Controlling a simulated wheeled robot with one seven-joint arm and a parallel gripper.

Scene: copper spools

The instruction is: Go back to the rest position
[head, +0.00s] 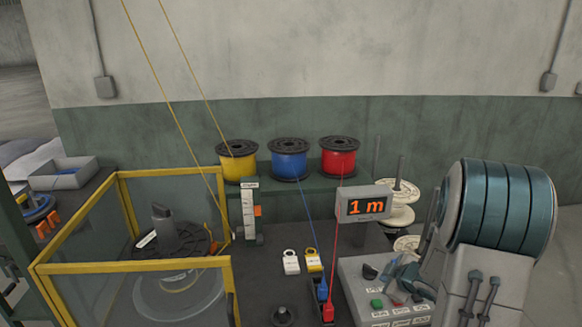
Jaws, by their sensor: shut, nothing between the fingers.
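My arm comes in at the right, and its large teal and grey link covers part of the scene. My gripper (404,280) is small in the head view, low over the grey control panel (352,268). It is shut and empty. It overlaps the panel's buttons in the picture, and I cannot tell whether it touches them. A green button (377,303) shows just left of it.
Yellow (238,164), blue (288,162) and red (339,160) spools stand at the back. Blue and red wires run down to connectors. A yellow-framed enclosure (130,267) stands left. Pale spools (397,193) stand behind the panel.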

